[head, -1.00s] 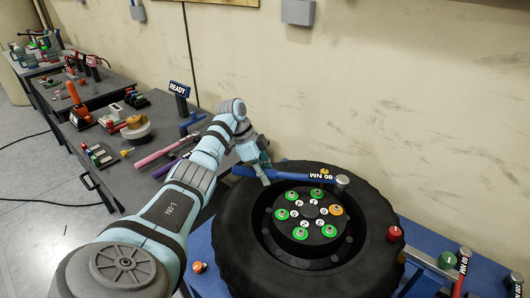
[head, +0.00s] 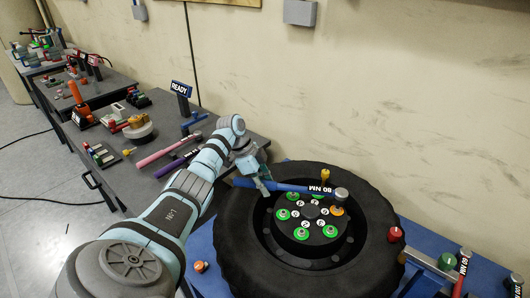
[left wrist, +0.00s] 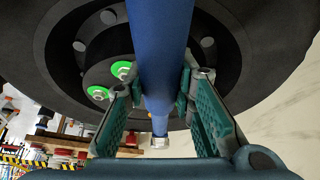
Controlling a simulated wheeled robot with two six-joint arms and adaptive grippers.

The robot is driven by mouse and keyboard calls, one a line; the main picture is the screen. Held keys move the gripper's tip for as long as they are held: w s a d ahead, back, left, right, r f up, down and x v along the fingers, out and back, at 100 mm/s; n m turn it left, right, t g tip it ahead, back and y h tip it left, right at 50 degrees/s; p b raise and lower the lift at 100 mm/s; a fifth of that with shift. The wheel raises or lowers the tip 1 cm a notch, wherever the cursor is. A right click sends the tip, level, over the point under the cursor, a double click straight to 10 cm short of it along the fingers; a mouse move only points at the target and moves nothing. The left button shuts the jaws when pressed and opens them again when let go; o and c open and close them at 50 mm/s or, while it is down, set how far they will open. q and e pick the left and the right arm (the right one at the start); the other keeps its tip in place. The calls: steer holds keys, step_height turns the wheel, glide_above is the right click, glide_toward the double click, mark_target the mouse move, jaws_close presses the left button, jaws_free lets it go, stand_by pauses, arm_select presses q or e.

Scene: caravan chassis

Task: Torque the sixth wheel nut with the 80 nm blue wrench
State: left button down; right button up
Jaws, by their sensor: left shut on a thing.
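The blue wrench (head: 290,186), marked 80 NM, lies roughly level above the wheel (head: 238,235). My left gripper (head: 264,186) is shut on its shaft near the left end. The wrench's grey head (head: 341,194) is just above the orange-ringed nut (head: 337,211) at the hub's right side; I cannot tell whether it touches the nut. Several other nuts have green rings, such as this one (head: 301,234). In the left wrist view, the blue shaft (left wrist: 160,45) runs between my gripper's fingers (left wrist: 163,95). My right gripper is not in view.
A red-banded 60 NM wrench (head: 463,265) and a red knob (head: 395,234) are at the right. A dark bench (head: 190,165) at the left holds a pink wrench (head: 158,154), a purple wrench (head: 175,165) and a READY sign (head: 182,88). The wall stands close behind the wheel.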

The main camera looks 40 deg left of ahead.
arm_select(q)
steer(key=s+d+n+t+y+p, duration=0.2)
steer(key=s+d+n+p, duration=0.3)
steer(key=d, duration=0.7)
steer(key=s+n, duration=0.2)
steer(key=s, duration=0.2)
steer(key=shift+d+f, duration=0.15)
steer(key=shift+f, duration=0.25)
steer(key=shift+s, duration=0.1)
